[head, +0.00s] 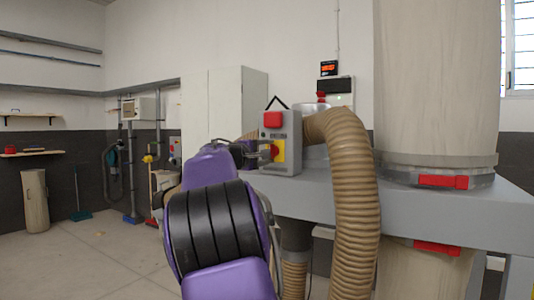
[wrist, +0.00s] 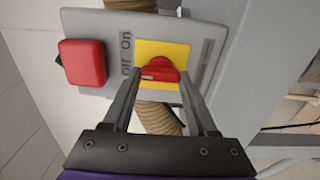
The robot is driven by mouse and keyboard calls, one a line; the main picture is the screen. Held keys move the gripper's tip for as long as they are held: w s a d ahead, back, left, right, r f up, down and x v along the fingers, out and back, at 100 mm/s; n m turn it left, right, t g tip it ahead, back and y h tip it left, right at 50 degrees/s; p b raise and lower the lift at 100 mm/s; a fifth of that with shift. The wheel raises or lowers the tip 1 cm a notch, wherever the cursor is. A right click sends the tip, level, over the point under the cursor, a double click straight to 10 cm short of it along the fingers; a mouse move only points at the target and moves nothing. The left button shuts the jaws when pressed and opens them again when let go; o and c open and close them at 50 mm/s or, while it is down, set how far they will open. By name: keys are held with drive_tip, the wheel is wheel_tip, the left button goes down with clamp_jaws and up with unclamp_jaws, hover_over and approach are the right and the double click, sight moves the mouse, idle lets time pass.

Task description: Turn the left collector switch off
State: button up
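The collector switch is a red knob (wrist: 160,70) on a yellow plate (wrist: 152,51), set in a grey control box (wrist: 208,20) lettered "Off" and "On". In the head view the box (head: 291,160) stands on the grey machine with the yellow plate (head: 281,152) facing my arm. My gripper (wrist: 161,78) is at the knob with its fingers apart, one on each side. I cannot tell whether either finger touches it. In the head view my gripper (head: 262,152) is small and partly hidden by my purple arm.
A square red button (wrist: 82,62) sits beside the yellow plate on the same box. A ribbed hose (head: 355,190) curves down just right of the box. A large collector bag (head: 435,80) stands farther right on the grey machine frame (head: 400,205). Open floor lies at left.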

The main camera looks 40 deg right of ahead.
drive_tip(key=o, duration=0.4)
drive_tip(key=b+v, duration=0.3)
drive_tip(key=v, duration=1.4)
drive_tip(key=shift+a, duration=0.2)
drive_tip(key=shift+s, duration=0.1)
